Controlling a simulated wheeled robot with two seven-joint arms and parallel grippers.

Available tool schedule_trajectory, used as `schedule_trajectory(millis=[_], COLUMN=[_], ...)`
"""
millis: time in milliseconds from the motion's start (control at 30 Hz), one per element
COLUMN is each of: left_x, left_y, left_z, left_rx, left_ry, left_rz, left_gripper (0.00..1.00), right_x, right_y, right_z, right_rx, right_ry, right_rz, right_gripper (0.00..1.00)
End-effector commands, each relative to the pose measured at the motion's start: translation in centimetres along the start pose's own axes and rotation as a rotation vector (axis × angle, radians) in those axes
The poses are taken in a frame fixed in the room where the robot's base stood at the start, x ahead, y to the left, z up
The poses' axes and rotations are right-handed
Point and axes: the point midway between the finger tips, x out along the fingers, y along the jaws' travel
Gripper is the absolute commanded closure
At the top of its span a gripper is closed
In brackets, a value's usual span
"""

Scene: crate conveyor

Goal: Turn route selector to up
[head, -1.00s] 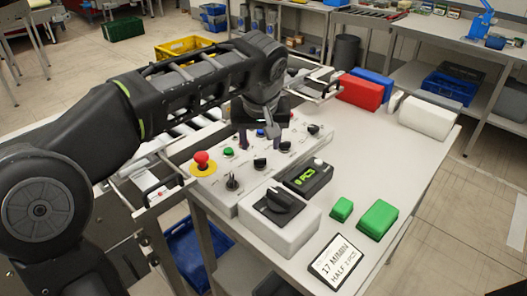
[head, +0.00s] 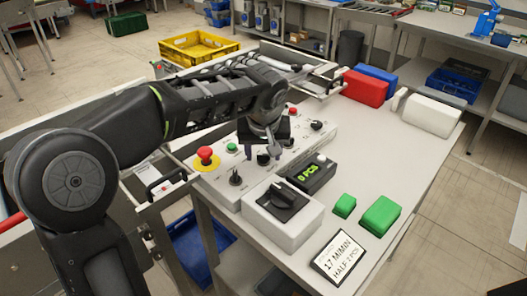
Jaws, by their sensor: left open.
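The control panel (head: 222,187) is a pale box on the white table, with a red mushroom button (head: 205,155), a green button (head: 232,147) and several black selector knobs. One knob (head: 236,178) is at the front left, one (head: 263,158) is near the middle and one (head: 316,125) is at the far right. The labels are too small to read, so I cannot tell which is the route selector. My left gripper (head: 262,149) is open and points down over the middle of the panel, close to the middle knob. It hides part of the panel; contact cannot be told. My right gripper is out of view.
A white box with a large black dial (head: 283,200) and a counter display (head: 312,176) stand in front of the panel. The table's middle right is clear.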

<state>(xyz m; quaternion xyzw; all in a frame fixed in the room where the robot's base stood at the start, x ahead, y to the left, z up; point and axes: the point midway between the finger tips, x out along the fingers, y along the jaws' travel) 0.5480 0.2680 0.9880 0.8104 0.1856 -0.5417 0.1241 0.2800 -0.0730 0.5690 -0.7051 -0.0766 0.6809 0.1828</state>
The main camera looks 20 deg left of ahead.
Motion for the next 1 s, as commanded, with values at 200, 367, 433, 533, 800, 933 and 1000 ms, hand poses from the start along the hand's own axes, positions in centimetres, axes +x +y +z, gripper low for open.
schedule_trajectory(millis=[200,367,433,533,800,933,1000], left_x=[-0.02,-0.03,-0.04,-0.04,-0.05,-0.05,-0.06], left_y=[0.00,0.01,0.01,0.01,0.01,0.01,0.01], left_z=[0.00,0.00,0.00,0.00,-0.01,-0.01,-0.01], left_rx=[0.000,0.000,0.000,0.000,0.000,0.000,0.001], left_ry=[0.000,0.000,0.000,0.000,0.000,0.000,0.000], left_rz=[0.000,0.000,0.000,0.000,0.000,0.000,0.000], left_gripper=[0.51,0.64,0.70,0.78,1.00,1.00,1.00], right_x=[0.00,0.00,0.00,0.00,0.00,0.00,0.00], right_y=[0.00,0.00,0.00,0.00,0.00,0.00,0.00], right_z=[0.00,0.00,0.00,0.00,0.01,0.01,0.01], right_rx=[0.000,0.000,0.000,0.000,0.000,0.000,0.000], right_ry=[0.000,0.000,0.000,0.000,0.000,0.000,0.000], right_rz=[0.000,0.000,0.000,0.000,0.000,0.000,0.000], right_gripper=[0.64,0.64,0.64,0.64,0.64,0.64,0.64])
